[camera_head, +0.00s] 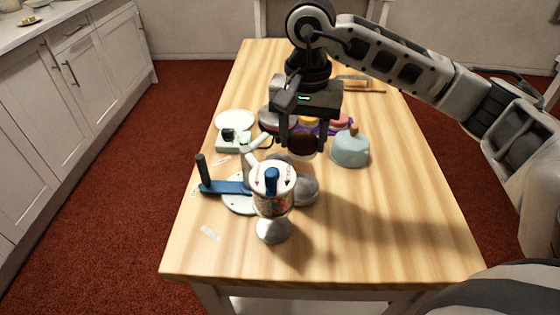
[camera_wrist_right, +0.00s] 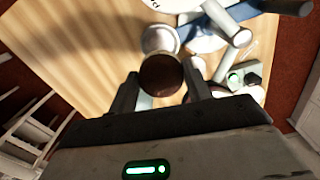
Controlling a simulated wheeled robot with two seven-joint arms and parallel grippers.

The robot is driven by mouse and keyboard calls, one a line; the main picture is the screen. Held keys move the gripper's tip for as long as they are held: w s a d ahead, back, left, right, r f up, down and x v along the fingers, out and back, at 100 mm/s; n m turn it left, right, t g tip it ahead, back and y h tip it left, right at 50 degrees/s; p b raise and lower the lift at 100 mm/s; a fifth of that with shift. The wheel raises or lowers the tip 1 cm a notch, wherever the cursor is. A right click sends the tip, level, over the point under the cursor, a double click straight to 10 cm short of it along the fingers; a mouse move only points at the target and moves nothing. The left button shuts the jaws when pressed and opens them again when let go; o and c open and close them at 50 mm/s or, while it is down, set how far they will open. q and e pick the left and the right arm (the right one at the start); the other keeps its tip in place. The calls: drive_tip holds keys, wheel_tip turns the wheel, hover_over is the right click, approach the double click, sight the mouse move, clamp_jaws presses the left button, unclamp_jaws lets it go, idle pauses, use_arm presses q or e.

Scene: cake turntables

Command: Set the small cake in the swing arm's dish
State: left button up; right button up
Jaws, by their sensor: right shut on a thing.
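A small dark brown cake (camera_head: 303,146) is held between the fingers of my right gripper (camera_head: 303,138), above the table. In the right wrist view the cake (camera_wrist_right: 161,76) sits between the two fingertips. A grey round dish-like thing (camera_head: 306,189) is below and nearer than the cake, partly hidden by a white-topped goblet (camera_head: 274,203). A pale round dish (camera_wrist_right: 162,40) shows just beyond the cake in the right wrist view; its inside is partly covered. A blue arm (camera_head: 225,187) with a dark upright handle lies across a white disc (camera_head: 238,207). My left gripper is out of view.
A light blue dome (camera_head: 350,149) stands right of the gripper. A white plate (camera_head: 235,120) and a small box with a black top (camera_head: 233,141) are at the left. Other plates and a purple item crowd behind the gripper. The table's front right is clear.

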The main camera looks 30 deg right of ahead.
hover_over(300, 189)
wheel_tip(300, 189, down, 5)
drive_tip(key=shift+f, duration=0.8)
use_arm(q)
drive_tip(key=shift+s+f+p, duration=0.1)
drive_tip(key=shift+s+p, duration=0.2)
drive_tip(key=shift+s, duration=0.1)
use_arm(e)
drive_tip(key=shift+f, duration=1.6)
drive_tip(key=shift+f, duration=0.2)
drive_tip(key=o, duration=0.9)
drive_tip(key=shift+r, duration=0.1)
drive_tip(key=shift+o, duration=0.2)
drive_tip(key=shift+r, duration=0.1)
